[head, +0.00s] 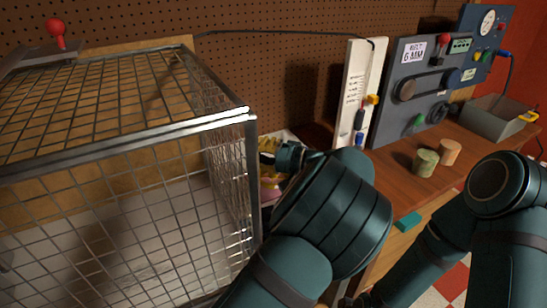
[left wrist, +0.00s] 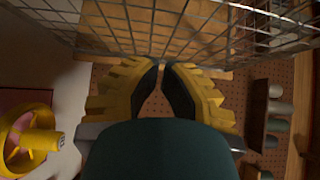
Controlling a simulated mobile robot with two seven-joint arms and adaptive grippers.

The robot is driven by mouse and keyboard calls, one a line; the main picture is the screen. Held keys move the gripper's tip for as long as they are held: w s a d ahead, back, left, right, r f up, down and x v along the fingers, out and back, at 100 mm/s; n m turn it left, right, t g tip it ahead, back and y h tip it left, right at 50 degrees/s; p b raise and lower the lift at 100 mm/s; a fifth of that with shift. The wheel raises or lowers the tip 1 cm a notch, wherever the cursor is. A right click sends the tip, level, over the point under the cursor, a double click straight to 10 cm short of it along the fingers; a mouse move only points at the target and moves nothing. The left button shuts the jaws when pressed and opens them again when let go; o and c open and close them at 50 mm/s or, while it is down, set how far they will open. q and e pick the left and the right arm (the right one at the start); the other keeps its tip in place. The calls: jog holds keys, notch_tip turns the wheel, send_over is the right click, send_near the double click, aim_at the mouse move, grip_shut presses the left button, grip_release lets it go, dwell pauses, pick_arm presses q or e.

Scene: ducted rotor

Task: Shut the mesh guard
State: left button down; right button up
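The mesh guard (head: 110,140) is a wire cage with a metal frame at the left of the head view. Its mesh also fills the top of the left wrist view (left wrist: 200,25). My left gripper (head: 268,158) is beside the guard's right side, partly hidden by my own arm. In the left wrist view its yellow-and-black fingers (left wrist: 160,68) converge and their tips meet close to the mesh; nothing is visible between them. Whether they touch the guard is unclear. My right arm shows at the right, but its gripper is out of frame.
A wooden bench (head: 395,160) carries a green cylinder (head: 425,162), a tan cylinder (head: 449,151) and a grey bin (head: 495,117). Control panels (head: 410,85) stand behind. A pegboard (head: 290,75) closes the back. A yellow ring with a hub (left wrist: 35,138) lies lower left in the wrist view.

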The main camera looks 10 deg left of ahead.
pick_arm(q)
jog(key=shift+s+a+b, duration=0.1)
jog(key=shift+s+a, duration=0.2)
jog(key=shift+a, duration=0.5)
jog(key=shift+s+a+b, duration=0.15)
jog(key=shift+s+a, duration=0.2)
jog(key=shift+a, duration=0.45)
jog(key=shift+s+a+b, duration=0.1)
jog(key=shift+s+a, duration=0.2)
jog(key=shift+a, duration=0.5)
